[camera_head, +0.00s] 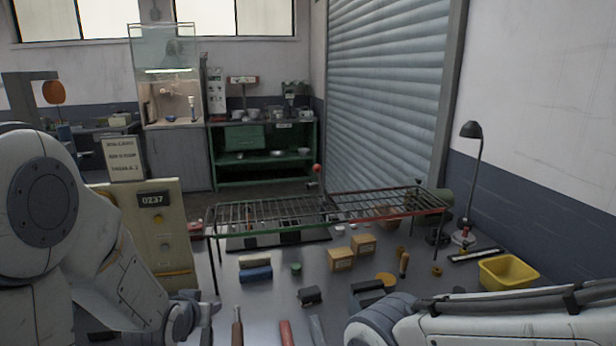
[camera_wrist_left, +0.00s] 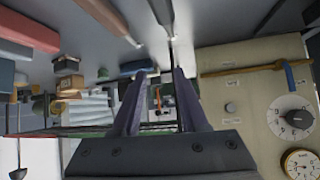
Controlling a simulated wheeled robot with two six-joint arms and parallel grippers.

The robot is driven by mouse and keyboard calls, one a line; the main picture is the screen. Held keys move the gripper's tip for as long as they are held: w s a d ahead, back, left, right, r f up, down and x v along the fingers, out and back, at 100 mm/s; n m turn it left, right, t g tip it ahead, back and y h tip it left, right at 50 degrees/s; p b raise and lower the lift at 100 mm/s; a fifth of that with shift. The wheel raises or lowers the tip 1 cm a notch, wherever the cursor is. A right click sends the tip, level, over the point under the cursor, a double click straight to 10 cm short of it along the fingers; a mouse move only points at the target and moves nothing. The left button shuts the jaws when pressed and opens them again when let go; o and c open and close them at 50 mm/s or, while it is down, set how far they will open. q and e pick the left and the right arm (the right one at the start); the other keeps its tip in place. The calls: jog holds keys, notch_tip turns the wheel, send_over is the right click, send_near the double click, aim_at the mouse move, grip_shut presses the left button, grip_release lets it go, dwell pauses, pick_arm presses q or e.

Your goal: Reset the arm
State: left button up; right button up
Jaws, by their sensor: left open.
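My left arm comes in from the left in the head view, with its wrist low near the bottom edge, beside the beige control box (camera_head: 160,225). My left gripper (camera_wrist_left: 160,85) shows in the left wrist view with its two dark fingers apart and nothing held between them. The wrist view is tilted so the room appears upside down, and the control box with its dials (camera_wrist_left: 291,115) fills its right side. My right arm crosses the lower right of the head view. Its gripper is out of sight.
A wire rack (camera_head: 270,212) stands on thin legs at mid-bench. Cardboard boxes (camera_head: 341,259), a blue roll (camera_head: 255,274), a dark block (camera_head: 310,296) and red-handled tools (camera_head: 286,333) lie in front of it. A yellow bin (camera_head: 508,272) and a black lamp (camera_head: 471,131) are at right.

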pick_arm(q)
jog(key=s+d+m+g+h, duration=0.25)
jog(key=s+d, duration=0.35)
jog(key=d, duration=0.4)
jog(key=s+d+r+m+g, duration=0.1)
jog(key=s+d+g, duration=0.3)
jog(key=s, duration=0.6)
jog(key=s+d+r+m+g, duration=0.2)
jog(key=s+d+m+g, duration=0.1)
jog(key=s, duration=0.8)
jog(key=shift+s+d+m+g+y, duration=0.2)
jog(key=shift+d+m+g+y, duration=0.15)
jog(key=shift+d+m+y, duration=0.15)
